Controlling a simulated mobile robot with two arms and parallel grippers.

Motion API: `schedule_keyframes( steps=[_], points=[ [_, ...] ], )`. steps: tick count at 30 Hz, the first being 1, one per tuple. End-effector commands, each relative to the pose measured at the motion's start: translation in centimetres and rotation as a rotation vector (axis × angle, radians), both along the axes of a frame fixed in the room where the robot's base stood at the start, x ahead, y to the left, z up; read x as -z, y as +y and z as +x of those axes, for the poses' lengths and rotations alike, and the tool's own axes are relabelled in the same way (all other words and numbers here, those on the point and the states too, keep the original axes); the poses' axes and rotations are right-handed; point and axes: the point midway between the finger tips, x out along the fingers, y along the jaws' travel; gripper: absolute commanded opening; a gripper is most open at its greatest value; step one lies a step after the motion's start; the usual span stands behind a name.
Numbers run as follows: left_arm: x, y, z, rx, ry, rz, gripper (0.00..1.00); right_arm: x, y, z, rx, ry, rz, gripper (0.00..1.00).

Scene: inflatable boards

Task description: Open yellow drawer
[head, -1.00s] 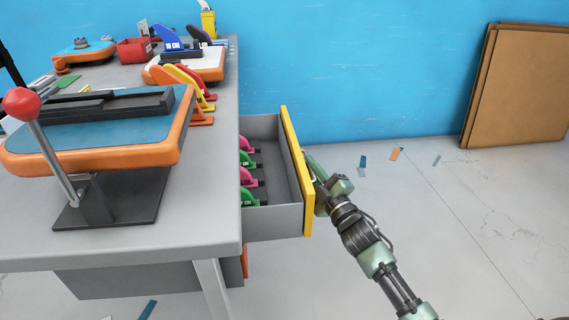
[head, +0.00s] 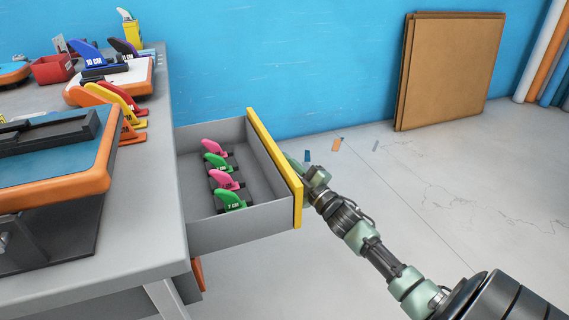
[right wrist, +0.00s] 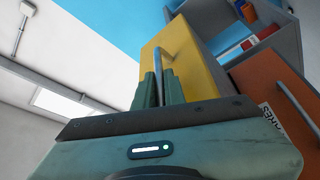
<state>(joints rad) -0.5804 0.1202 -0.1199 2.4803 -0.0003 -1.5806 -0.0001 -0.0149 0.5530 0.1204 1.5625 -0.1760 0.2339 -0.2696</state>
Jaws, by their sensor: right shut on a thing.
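The yellow drawer (head: 277,165) is pulled well out from the grey workbench in the head view, its grey inside showing. Pink and green fins (head: 221,178) lie in a row on its floor. My right gripper (head: 300,168) is at the outer side of the yellow front. In the right wrist view, the gripper's fingers (right wrist: 160,88) are shut on the metal handle (right wrist: 158,66) of the yellow front (right wrist: 185,65). My left gripper is not in view.
The workbench (head: 150,200) carries an orange-edged board (head: 80,185), coloured fins (head: 115,98) and a red bin (head: 52,69). Brown panels (head: 450,70) lean on the blue wall. The floor right of the drawer is mostly clear, with small scraps. An orange drawer front (right wrist: 268,85) sits beside the yellow one.

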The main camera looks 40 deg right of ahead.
Motion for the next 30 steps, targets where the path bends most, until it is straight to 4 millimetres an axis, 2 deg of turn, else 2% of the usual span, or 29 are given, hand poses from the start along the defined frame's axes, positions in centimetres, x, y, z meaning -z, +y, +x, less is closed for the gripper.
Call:
schedule_keyframes(
  steps=[1, 2, 3, 14, 24, 30],
  points=[
    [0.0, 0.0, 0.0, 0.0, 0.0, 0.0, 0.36, 0.2, 0.0, 0.0, -0.001, 0.003, 0.0, 0.0],
    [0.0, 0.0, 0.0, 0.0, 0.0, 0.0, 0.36, 0.2, 0.1, 0.0, -0.001, 0.003, 0.0, 0.16],
    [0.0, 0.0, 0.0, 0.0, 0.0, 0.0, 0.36, 0.2, 0.1, 0.0, -0.001, 0.003, 0.0, 0.2],
    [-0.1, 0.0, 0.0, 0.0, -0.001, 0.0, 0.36, 0.2, 0.0, -0.4, 0.0, 0.002, 0.0, 0.2],
    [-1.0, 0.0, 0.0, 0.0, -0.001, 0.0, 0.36, 1.3, -0.2, -5.7, 0.0, 0.005, 0.001, 0.2],
    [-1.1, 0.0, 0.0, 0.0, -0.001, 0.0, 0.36, 1.7, -0.4, -7.5, 0.0, 0.002, 0.0, 0.2]
  ],
)
